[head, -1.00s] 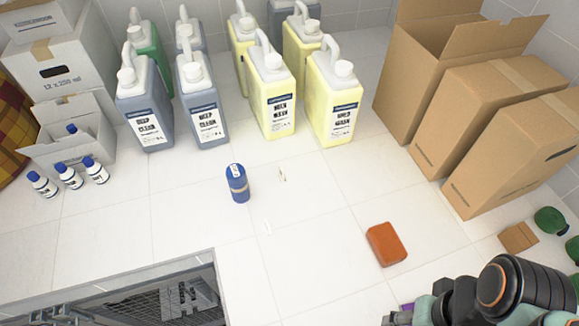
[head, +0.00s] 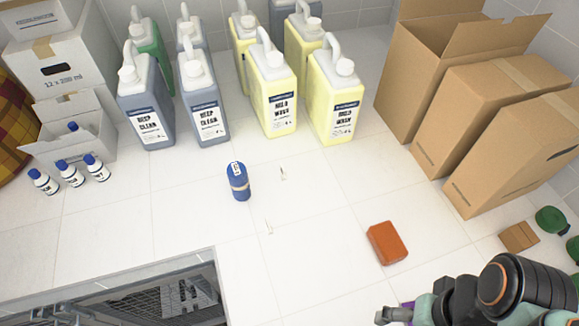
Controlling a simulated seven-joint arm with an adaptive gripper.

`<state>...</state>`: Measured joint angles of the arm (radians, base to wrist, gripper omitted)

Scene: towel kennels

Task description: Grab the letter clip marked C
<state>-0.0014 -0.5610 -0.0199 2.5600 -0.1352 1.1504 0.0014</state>
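I cannot make out any clip marked C. Two tiny pale slivers lie on the white tiled surface, one right of the blue roll (head: 283,173) and one below it (head: 268,228); they are too small to read. A grey letter-like shape, perhaps H or M (head: 187,297), shows against the wire mesh of the kennel at the bottom left. My arm enters at the bottom right. Part of what seems to be my gripper (head: 393,315) shows at the bottom edge, mostly cut off, beside a small purple patch. Its opening is hidden.
An orange-red block (head: 387,243) lies left of tall cardboard boxes (head: 490,120). Several grey and yellow jugs (head: 333,100) stand at the back. Small white bottles (head: 68,174) stand by a carton (head: 72,146) at left.

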